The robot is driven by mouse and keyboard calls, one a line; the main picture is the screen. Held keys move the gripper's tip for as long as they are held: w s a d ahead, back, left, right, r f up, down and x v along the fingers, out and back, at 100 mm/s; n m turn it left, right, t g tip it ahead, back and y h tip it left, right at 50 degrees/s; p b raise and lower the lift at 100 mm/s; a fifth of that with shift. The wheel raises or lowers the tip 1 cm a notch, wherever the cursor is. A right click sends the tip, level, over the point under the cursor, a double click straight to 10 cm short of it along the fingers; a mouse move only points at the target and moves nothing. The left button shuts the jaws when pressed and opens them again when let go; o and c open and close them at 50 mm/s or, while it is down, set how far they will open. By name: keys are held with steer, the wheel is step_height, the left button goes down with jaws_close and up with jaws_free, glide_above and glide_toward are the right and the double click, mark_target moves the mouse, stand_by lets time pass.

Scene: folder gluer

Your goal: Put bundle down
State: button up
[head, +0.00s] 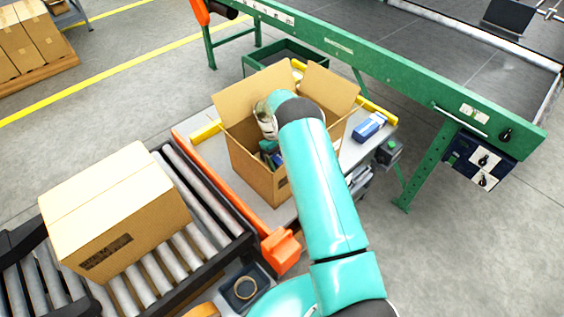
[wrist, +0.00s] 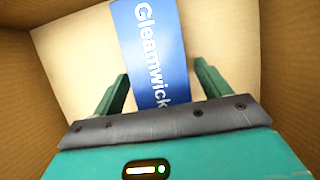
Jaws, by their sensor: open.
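The bundle (wrist: 155,45) is blue with white "Gleamwick" lettering and lies on the tan floor of an open cardboard box. My gripper (wrist: 160,84) is open inside the box, with one green finger on each side of the bundle's near part. Whether the fingers touch it cannot be told. In the head view the open box (head: 250,171) stands on a light worktable (head: 209,152), flaps spread. My arm reaches down into it and hides much of its inside; the gripper (head: 270,150) shows only in part there.
A closed carton (head: 115,210) sits on the roller conveyor (head: 200,240) at left. An orange rail (head: 225,188) runs between conveyor and worktable. A blue and white pack (head: 369,126) lies right of the box. A green-framed belt machine (head: 400,78) stands behind. The box walls surround my gripper closely.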

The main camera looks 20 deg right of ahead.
steer(key=v, duration=1.1)
steer(key=shift+r, duration=0.15)
steer(key=s+a+r+m+t, duration=0.15)
steer(key=s+r, duration=0.25)
steer(key=r, duration=0.6)
steer(key=s+a+r+t, duration=0.2)
steer(key=s+r, duration=0.2)
steer(key=r, duration=0.5)
steer(key=s+a+r+t, duration=0.1)
steer(key=s+r, duration=0.4)
steer(key=r, duration=0.5)
steer(key=s+a+r+m+t+y, duration=0.1)
steer(key=s+r, duration=0.2)
steer(key=s, duration=0.4)
steer(key=s+a+r+m+t, duration=0.1)
steer(key=s+r+t, duration=0.15)
steer(key=s, duration=0.35)
steer(key=s+a+f+t, duration=0.1)
steer(key=s+a, duration=0.1)
steer(key=s, duration=1.1)
steer(key=shift+f+m+t+y, duration=0.4)
steer(key=shift+m, duration=0.05)
steer(key=shift+s+d, duration=0.1)
steer(key=shift+d, duration=0.05)
